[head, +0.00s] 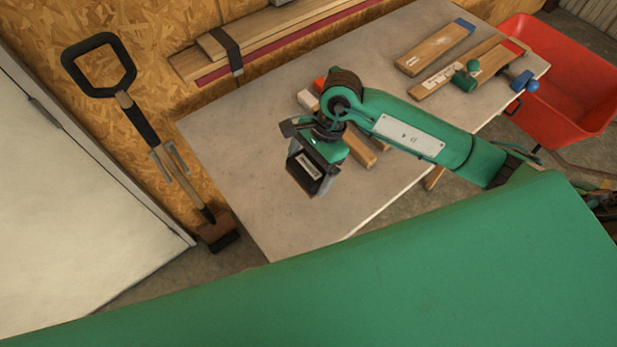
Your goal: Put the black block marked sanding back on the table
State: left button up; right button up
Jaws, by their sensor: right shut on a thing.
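The black block (306,172) with a pale label is in my right gripper (314,163), over the left part of the grey table (240,170). The label's writing is too small to read. My right gripper is shut on the block, which looks tilted. I cannot tell whether the block touches the table top. My left gripper is not in view.
Wooden pieces (362,147) and an orange-red item (319,84) lie partly behind my arm. Wooden planks (436,47) and a green knob (464,82) are at the table's right. A red wheelbarrow (565,95) stands beyond. The table's left part is clear.

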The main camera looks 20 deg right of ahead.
aim_at(304, 194)
notch_tip(304, 194, down, 3)
jog(key=shift+r, duration=0.15)
notch_tip(304, 194, down, 4)
jog(key=shift+p, duration=0.7)
jog(key=shift+f, duration=0.25)
jog(key=o, duration=0.7)
